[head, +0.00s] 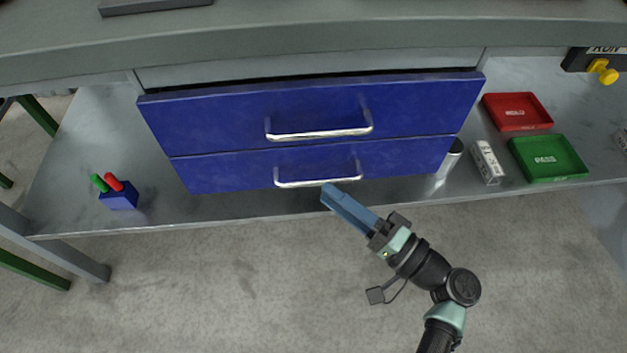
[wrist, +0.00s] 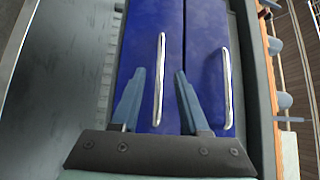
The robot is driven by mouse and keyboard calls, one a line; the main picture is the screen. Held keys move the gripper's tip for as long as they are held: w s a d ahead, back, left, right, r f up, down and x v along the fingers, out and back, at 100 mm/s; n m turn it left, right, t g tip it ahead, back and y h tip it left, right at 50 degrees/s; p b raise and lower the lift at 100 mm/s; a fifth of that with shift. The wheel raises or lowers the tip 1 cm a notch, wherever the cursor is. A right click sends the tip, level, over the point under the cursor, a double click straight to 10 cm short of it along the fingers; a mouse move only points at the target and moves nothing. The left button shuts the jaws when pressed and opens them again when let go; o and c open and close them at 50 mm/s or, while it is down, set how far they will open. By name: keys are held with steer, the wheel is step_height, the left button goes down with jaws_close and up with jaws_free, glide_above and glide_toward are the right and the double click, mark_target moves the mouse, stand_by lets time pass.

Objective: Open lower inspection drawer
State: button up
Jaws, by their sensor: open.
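The blue lower drawer (head: 225,176) sits directly under the blue upper drawer (head: 215,118) beneath the table. Its front looks flush with the upper one. Its silver bar handle (head: 300,183) also shows in the wrist view (wrist: 160,85), and the upper drawer's handle (head: 318,134) lies to its right there (wrist: 227,90). My gripper (head: 328,190) is open and empty, with its fingertips just in front of the lower handle. In the wrist view my gripper (wrist: 160,75) has one finger on each side of the lower handle. Contact cannot be told.
On the shelf (head: 250,207) a blue holder with red and green pens (head: 119,196) stands at left. At right are a metal cylinder (head: 449,160), a white box (head: 487,162), a red tray (head: 516,125) and a green PASS tray (head: 548,177). The floor in front is clear.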

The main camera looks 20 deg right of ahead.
mark_target(314, 181)
steer(key=x, duration=0.5)
steer(key=shift+d+b, duration=0.1)
steer(key=shift+b, duration=0.2)
jaws_close()
stand_by(1.1)
